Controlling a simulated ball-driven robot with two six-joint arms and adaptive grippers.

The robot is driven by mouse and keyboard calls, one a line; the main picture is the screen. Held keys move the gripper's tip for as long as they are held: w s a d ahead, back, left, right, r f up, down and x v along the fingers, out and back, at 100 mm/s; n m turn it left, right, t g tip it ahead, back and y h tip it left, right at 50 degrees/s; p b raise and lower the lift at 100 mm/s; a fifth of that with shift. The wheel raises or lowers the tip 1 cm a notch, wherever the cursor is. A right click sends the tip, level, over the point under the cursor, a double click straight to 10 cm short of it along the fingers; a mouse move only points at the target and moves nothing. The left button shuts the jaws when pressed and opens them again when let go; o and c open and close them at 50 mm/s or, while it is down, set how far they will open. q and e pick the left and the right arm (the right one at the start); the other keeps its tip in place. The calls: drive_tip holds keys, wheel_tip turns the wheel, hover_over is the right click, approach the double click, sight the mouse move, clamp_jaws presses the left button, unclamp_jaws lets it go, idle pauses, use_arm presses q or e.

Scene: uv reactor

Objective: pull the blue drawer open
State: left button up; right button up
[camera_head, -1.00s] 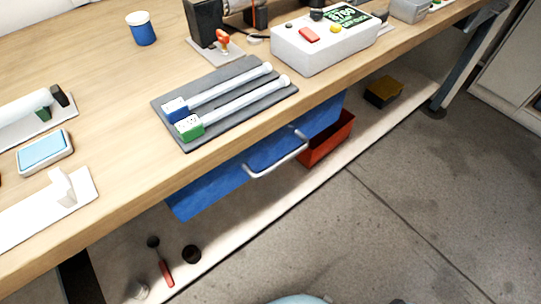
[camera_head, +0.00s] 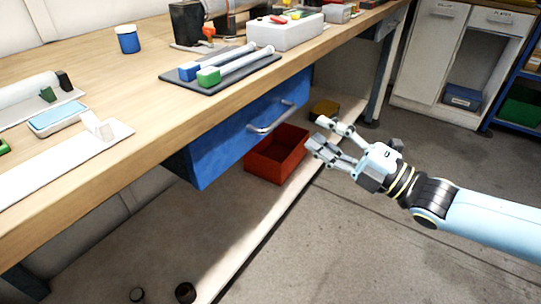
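The blue drawer (camera_head: 228,146) hangs under the wooden workbench top. A pale bar handle (camera_head: 272,118) is on its front. I cannot tell whether the drawer stands out at all from the bench. My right gripper (camera_head: 315,133) comes in from the right, its fingers spread and empty. In the picture it is to the right of the handle, apart from it, over the floor side of the bench. My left gripper is not in view.
A red open bin (camera_head: 277,155) stands on the lower shelf (camera_head: 250,215) below the drawer. The workbench top (camera_head: 130,100) holds a grey tray (camera_head: 222,72) with two tubes, a white control box (camera_head: 285,33) and a blue cup (camera_head: 128,40). The floor (camera_head: 380,255) in front is clear.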

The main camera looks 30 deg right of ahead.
sight(279, 117)
drive_tip(key=shift+n+y, duration=0.3)
drive_tip(key=b+x, duration=0.1)
drive_tip(key=x, duration=0.2)
drive_tip(key=f+b+x, duration=0.1)
drive_tip(key=x, duration=0.2)
drive_tip(key=f+b+x, duration=0.1)
drive_tip(key=x, duration=0.2)
drive_tip(key=shift+w+a, duration=0.3)
drive_tip(key=shift+w, duration=0.25)
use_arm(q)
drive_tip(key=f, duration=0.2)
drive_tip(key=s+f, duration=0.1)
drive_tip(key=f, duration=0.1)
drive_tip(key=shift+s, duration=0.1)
use_arm(e)
clamp_jaws()
drive_tip(key=shift+g, duration=0.3)
